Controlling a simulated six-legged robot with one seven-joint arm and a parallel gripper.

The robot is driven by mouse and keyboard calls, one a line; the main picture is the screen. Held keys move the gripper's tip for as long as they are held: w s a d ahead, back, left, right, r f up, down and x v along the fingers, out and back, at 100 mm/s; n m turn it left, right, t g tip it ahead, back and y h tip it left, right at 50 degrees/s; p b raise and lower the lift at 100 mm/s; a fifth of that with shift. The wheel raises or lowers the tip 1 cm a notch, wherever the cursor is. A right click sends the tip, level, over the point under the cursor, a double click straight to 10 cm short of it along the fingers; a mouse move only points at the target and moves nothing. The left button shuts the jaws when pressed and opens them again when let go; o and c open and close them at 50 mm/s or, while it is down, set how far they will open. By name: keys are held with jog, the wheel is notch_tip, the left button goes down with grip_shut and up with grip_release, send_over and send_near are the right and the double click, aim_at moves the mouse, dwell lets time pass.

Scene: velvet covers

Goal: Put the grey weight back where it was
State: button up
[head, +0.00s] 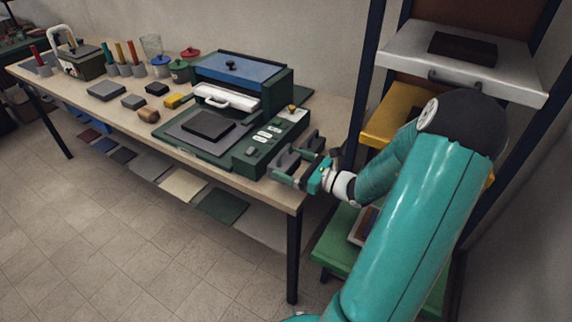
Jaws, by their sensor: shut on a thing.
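My gripper (291,160) is at the right end of the workbench, beside the green machine's right side. Its green fingers are shut on a dark grey block, which I take to be the grey weight (288,159); the fingers hide part of it. I cannot tell whether the block touches the bench or hangs just above it. Other grey blocks lie on the bench: a larger one (106,90) and a smaller one (133,101). A dark slab (208,124) lies on the machine's grey plate.
The green machine (245,160) with a blue lid (232,68) fills the bench's right half. A black block (157,88), yellow block (173,101) and wooden piece (148,115) lie left of it. A shelf rack with a white drawer (400,55) stands right, close to my arm.

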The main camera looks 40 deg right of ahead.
jog(key=d+f, duration=0.1)
jog(key=f, duration=0.1)
jog(key=w+d+f, duration=0.1)
jog(key=d, duration=0.1)
jog(key=shift+w+f, duration=0.2)
jog(key=shift+f, duration=1.65)
jog(key=shift+f, duration=0.1)
jog(key=o, duration=1.8)
jog(key=shift+f, duration=0.1)
jog(key=shift+c, duration=0.2)
